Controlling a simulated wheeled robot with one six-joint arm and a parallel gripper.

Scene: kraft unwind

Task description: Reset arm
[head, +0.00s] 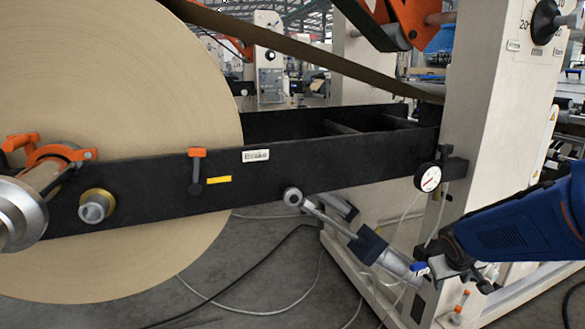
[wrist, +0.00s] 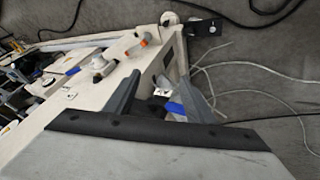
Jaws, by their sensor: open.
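My gripper (head: 462,270) is at the right of the head view, at the end of my blue arm, beside the pale machine frame. Its fingers are small and partly hidden there. In the wrist view my gripper (wrist: 160,97) shows two grey fingers spread apart. A small blue handle (wrist: 176,108) shows in the gap between them, and the fingers do not appear closed on it. A blue handle (head: 419,268) also shows just left of my gripper in the head view. I cannot tell the exact distance between the fingers and the handle.
A large kraft paper roll (head: 120,90) fills the left. A black arm beam (head: 330,165) with an orange-handled lever (head: 197,165) crosses the middle. A pressure gauge (head: 428,178) sits above my gripper. A grey cylinder (head: 375,248) and loose hoses lie close by.

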